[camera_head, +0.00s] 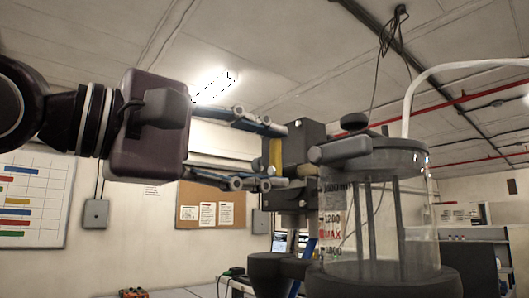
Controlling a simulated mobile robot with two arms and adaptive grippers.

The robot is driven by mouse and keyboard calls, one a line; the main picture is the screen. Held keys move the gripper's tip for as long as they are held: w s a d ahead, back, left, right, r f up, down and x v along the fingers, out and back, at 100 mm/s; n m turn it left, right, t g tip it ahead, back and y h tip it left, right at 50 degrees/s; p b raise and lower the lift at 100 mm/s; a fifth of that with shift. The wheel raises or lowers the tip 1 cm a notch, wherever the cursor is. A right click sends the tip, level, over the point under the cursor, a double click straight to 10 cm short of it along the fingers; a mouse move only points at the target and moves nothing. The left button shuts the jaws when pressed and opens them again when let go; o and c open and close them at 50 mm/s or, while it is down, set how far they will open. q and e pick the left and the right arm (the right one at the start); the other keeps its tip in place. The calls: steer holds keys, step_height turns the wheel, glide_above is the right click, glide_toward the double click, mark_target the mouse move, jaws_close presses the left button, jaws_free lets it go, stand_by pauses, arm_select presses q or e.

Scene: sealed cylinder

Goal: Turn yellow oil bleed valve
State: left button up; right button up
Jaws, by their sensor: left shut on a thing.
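The yellow oil bleed valve (275,152) shows as a yellow upright strip against a dark grey block, left of the clear cylinder (411,220). My left gripper (274,158) reaches in from the left. One finger is above the yellow part and one below it, and the gripper is shut on the valve. The lower fingertip and the dark block hide part of the valve, so its exact angle is hard to tell. My right gripper is out of view.
The clear cylinder has a grey lid, inner rods and level marks, and stands on a dark base (385,283). A pale hose (440,72) curves from its top to the right. A cork board (212,205) and a whiteboard (35,200) hang on the wall behind.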

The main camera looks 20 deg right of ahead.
arm_select(q)
steer(key=o, duration=1.2)
steer(key=shift+c, duration=0.2)
steer(key=v, duration=1.2)
